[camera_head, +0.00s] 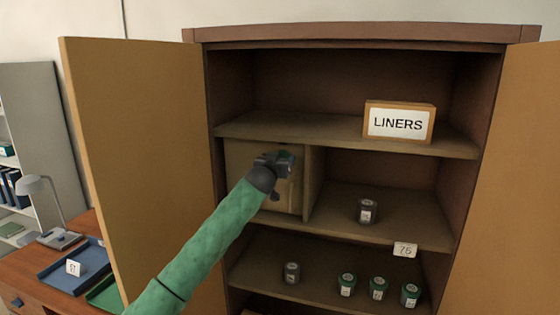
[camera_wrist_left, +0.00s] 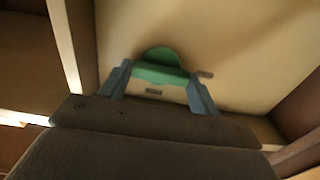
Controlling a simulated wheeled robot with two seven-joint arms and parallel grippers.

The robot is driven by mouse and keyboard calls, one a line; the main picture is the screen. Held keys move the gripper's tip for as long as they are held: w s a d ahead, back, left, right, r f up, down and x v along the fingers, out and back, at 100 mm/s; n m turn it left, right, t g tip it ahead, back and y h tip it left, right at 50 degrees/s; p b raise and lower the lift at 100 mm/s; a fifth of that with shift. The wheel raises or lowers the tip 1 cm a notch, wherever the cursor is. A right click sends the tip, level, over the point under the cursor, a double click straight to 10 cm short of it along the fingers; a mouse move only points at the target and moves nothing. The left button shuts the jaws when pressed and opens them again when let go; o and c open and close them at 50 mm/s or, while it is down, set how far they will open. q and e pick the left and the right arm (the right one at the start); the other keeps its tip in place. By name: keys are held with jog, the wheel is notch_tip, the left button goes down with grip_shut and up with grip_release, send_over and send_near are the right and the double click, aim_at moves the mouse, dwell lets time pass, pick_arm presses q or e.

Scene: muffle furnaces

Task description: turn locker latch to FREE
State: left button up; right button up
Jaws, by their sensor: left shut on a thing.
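The locker (camera_head: 237,165) is a small tan door in the left part of the cabinet's middle shelf. Its green latch (camera_wrist_left: 160,68) shows in the left wrist view as a rounded disc with a straight bar, against the pale door face (camera_wrist_left: 235,40). My left gripper (camera_wrist_left: 160,82) is shut on the latch, one finger on each side of the bar. In the head view the left gripper (camera_head: 284,161) covers most of the latch. Two small marks on the door, near the latch, are too blurred to read. My right gripper is not in view.
The cabinet doors stand open at left (camera_head: 140,170) and right (camera_head: 505,180). A LINERS box (camera_head: 398,122) sits on the upper shelf. A dark jar (camera_head: 367,211) stands right of the locker; several jars stand below. A desk (camera_head: 30,270) is at left.

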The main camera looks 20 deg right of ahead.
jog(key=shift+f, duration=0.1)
pick_arm(q)
jog(key=shift+s+d+f+m+b, duration=0.1)
jog(key=shift+m+b, duration=1.85)
jog(key=shift+m, duration=2.55)
jog(key=shift+s+f+m+b, duration=0.1)
jog(key=shift+m+b, duration=1.8)
jog(key=shift+m, duration=2.6)
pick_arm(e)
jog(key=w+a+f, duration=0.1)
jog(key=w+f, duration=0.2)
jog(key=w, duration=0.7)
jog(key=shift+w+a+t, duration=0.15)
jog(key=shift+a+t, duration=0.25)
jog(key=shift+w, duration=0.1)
pick_arm(q)
jog(key=o, duration=1)
jog(key=shift+d, duration=0.1)
